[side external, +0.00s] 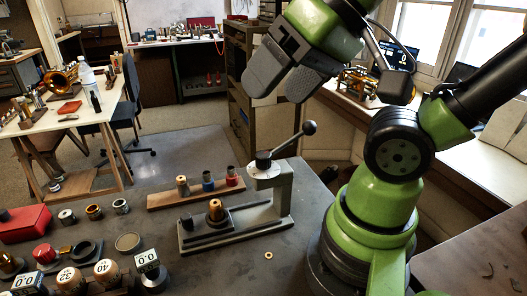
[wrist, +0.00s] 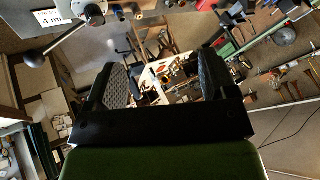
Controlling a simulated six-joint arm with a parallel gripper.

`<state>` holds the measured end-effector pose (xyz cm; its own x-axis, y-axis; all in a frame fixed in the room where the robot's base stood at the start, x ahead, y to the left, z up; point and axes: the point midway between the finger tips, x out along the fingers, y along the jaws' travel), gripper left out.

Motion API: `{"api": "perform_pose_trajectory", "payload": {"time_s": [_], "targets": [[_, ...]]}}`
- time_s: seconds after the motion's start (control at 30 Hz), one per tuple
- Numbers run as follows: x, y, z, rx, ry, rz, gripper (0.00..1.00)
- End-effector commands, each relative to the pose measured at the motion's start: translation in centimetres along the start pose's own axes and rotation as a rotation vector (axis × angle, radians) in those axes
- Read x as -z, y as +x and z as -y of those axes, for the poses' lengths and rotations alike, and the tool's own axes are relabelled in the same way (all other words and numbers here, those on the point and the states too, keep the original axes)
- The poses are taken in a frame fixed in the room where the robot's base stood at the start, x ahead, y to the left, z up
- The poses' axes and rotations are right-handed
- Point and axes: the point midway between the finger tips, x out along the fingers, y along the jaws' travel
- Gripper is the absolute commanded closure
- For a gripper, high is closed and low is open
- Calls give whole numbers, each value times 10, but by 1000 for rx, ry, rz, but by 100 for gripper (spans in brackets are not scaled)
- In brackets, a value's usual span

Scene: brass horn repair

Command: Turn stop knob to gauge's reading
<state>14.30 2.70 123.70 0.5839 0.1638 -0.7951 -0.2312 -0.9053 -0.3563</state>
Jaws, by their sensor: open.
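A grey bench press (side external: 280,195) stands on the dark bench. A black stop knob (side external: 263,158) sits on a pale dial disc (side external: 262,170) at the top of its post. The dial marks are too small to read. A gauge (side external: 147,260) with a white face at the front reads 0.0. A second white block (side external: 27,283) at lower left also shows 0.0. My gripper (side external: 281,92) is open and empty, in the air above the knob and apart from it. In the wrist view, both fingers (wrist: 165,78) are spread with nothing between them.
The press lever's black ball (side external: 309,128) sticks up right of the knob, below my gripper; it also shows in the wrist view (wrist: 33,61). A partly cut-off white card (wrist: 58,16) there shows "4 m". A wooden rack (side external: 195,192) stands behind the press. A small ring (side external: 268,255) lies in front.

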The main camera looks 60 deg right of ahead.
Motion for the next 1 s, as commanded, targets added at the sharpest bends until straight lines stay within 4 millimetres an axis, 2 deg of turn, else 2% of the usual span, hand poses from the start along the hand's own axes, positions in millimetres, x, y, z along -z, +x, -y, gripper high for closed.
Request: {"api": "perform_pose_trajectory", "payload": {"time_s": [0.07,0.2,0.27,0.37,0.6,0.7,0.83,1.0], "targets": [[0,0,0,0,0,0,22],[2,2,-1,-12,27,11,44],[5,5,-3,-37,84,34,44],[14,16,-12,-120,259,95,44],[37,54,-48,-425,817,216,44],[41,67,-63,-536,993,230,44],[43,76,-75,-628,1129,231,44],[40,84,-81,-660,1175,230,44]]}}
